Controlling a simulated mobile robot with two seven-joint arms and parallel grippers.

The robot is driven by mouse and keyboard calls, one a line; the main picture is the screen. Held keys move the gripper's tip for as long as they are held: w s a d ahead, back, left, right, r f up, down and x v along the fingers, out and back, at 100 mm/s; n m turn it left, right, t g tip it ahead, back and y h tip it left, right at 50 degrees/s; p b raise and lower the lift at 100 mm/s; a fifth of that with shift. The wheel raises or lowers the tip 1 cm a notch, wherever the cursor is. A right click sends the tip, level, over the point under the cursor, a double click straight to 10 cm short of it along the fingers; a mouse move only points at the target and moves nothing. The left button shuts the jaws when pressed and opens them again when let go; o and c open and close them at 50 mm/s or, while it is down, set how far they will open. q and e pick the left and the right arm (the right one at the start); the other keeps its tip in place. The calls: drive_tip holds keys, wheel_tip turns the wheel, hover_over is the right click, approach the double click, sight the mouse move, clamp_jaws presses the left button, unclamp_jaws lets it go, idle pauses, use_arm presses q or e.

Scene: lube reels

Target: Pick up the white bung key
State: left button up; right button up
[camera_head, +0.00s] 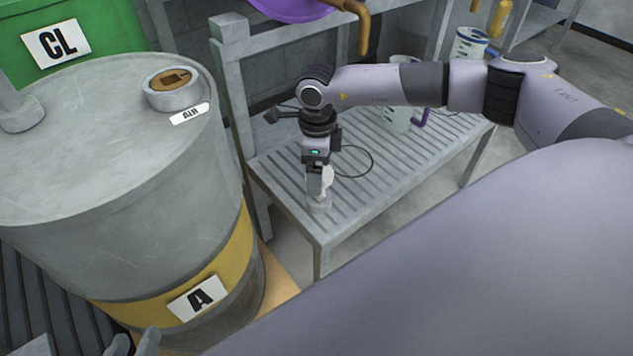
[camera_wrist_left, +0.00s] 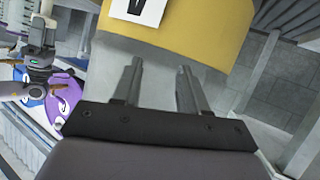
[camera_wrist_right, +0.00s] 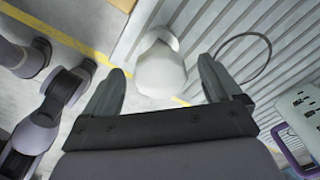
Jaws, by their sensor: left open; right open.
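The white bung key (camera_wrist_right: 160,72) stands on the slatted grey bench and lies between the two fingers of my right gripper (camera_wrist_right: 162,68), with a gap on each side. In the head view the key (camera_head: 319,205) is near the bench's front corner, partly hidden by the right gripper (camera_head: 319,188), which points down over it. The right gripper is open and not closed on the key. My left gripper (camera_head: 133,344) is at the bottom edge of the head view, in front of drum A. In its wrist view the left gripper (camera_wrist_left: 160,67) is open and empty.
Drum A (camera_head: 110,215), with a yellow band and a bung ring (camera_head: 173,90) on top, stands left of the bench (camera_head: 270,176). A thin cable loop (camera_head: 357,160) and a measuring jug (camera_head: 398,118) are on the bench. A green container (camera_head: 75,25) is behind the drum.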

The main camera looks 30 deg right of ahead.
drive_tip(key=f+b, duration=0.1)
drive_tip(key=f, duration=0.1)
drive_tip(key=f+b, duration=0.1)
drive_tip(key=f, duration=0.2)
drive_tip(key=shift+s+d+f, duration=0.15)
drive_tip(key=shift+s+d, duration=0.05)
use_arm(q)
drive_tip(key=shift+w+d+f+h, duration=0.15)
drive_tip(key=shift+d+h, duration=0.1)
drive_tip(key=shift+d, duration=0.15)
drive_tip(key=shift+w+d+f+h, duration=0.1)
drive_tip(key=shift+d+h, duration=0.15)
drive_tip(key=shift+d, duration=0.1)
use_arm(e)
drive_tip(key=c, duration=1.2)
drive_tip(key=shift+o, duration=0.2)
